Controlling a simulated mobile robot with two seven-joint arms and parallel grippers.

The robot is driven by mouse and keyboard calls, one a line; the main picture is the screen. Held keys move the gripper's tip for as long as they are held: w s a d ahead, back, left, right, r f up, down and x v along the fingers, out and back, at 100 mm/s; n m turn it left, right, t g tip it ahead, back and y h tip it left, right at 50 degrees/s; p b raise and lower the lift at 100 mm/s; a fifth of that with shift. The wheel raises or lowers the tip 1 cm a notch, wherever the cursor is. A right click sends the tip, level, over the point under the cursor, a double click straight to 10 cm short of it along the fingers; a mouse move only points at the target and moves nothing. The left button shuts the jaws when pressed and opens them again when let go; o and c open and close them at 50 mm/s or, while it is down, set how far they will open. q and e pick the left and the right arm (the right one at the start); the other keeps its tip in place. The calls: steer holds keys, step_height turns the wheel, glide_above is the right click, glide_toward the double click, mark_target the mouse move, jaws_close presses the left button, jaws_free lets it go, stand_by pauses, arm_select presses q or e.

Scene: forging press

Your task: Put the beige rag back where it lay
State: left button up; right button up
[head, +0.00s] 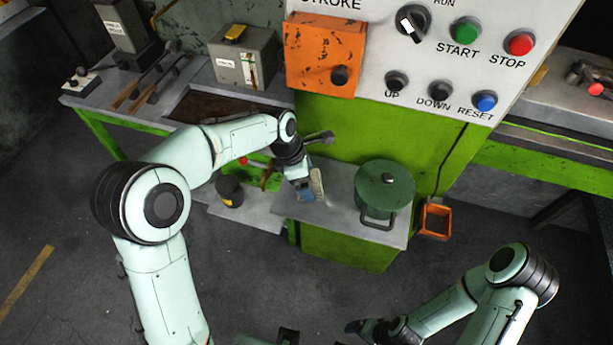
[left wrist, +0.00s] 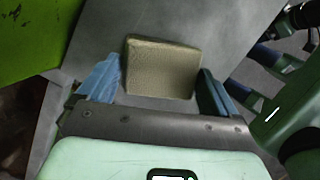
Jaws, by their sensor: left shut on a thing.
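The beige rag (head: 318,182) is a small folded block at the tip of my left gripper (head: 308,190), over the grey shelf (head: 335,220) in front of the green press. In the left wrist view the rag (left wrist: 160,68) sits between the blue fingers of my left gripper (left wrist: 160,75), which is shut on it. The grey shelf surface shows beyond and beside it; I cannot tell whether the rag touches the shelf. My right gripper (head: 365,328) is low at the bottom of the head view, away from the shelf; its fingers are too dark to read.
A green lidded pot (head: 385,188) stands on the right of the shelf. A black and yellow roll (head: 229,191) lies left of the shelf. The control panel (head: 440,55) rises behind. The shelf's front middle is bare.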

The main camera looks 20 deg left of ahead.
arm_select(q)
steer(key=shift+f, duration=0.4)
arm_select(e)
steer(key=shift+s+f, duration=0.15)
arm_select(q)
steer(key=o, duration=0.6)
steer(key=shift+r, duration=0.1)
steer(key=p+v, duration=0.1)
steer(key=v, duration=1.2)
arm_select(e)
steer(key=shift+w+r, duration=0.65)
steer(key=shift+r, duration=0.25)
arm_select(q)
steer(key=shift+s, duration=0.1)
arm_select(e)
steer(key=shift+s, duration=0.1)
